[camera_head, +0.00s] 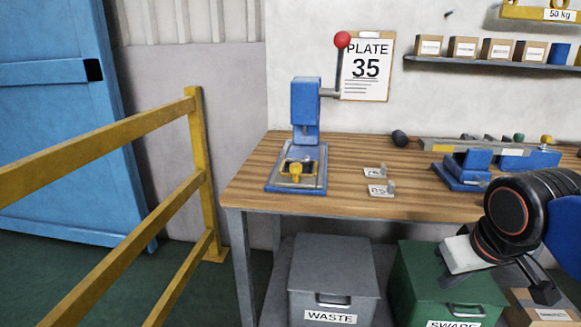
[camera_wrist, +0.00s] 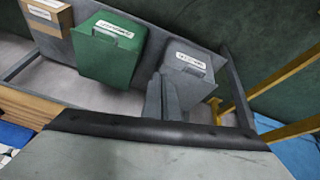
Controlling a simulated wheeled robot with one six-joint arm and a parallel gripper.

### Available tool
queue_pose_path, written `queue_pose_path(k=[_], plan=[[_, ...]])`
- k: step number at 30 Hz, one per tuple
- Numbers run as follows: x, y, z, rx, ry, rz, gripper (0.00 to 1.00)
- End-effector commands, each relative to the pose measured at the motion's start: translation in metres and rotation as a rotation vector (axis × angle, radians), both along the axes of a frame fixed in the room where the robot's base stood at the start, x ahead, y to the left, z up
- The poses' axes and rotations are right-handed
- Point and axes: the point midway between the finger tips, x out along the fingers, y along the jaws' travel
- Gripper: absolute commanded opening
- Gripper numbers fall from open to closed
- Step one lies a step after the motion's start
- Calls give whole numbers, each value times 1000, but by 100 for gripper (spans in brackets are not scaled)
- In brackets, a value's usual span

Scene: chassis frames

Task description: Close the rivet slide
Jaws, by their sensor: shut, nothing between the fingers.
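A blue bench press (camera_head: 305,100) stands on the left part of the wooden workbench, with a red-knobbed lever (camera_head: 341,62) pointing up. On its base plate (camera_head: 314,183), under the press head, sits a dark slide with a yellow knob (camera_head: 295,171), which I take for the rivet slide. I cannot tell how far it is pulled out. My gripper (camera_head: 543,287) is at the lower right, in front of the bench and well away from the press. It looks shut and empty. The press and slide are not in the wrist view.
A yellow railing (camera_head: 200,150) stands left of the bench. Small labelled plates (camera_head: 380,190), a blue fixture (camera_head: 465,165) and a long grey bar lie right of the press. Under the bench are a grey waste box (camera_head: 333,270) and a green box (camera_head: 420,262).

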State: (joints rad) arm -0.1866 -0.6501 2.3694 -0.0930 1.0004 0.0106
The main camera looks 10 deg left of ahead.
Motion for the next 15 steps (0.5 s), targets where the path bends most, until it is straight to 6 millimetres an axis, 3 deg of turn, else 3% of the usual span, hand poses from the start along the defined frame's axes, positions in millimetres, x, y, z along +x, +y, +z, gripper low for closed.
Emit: queue_pose_path(k=[8, 15], plan=[[61, 61, 62, -85, -35, 195, 0], [102, 132, 110, -152, -78, 349, 0]])
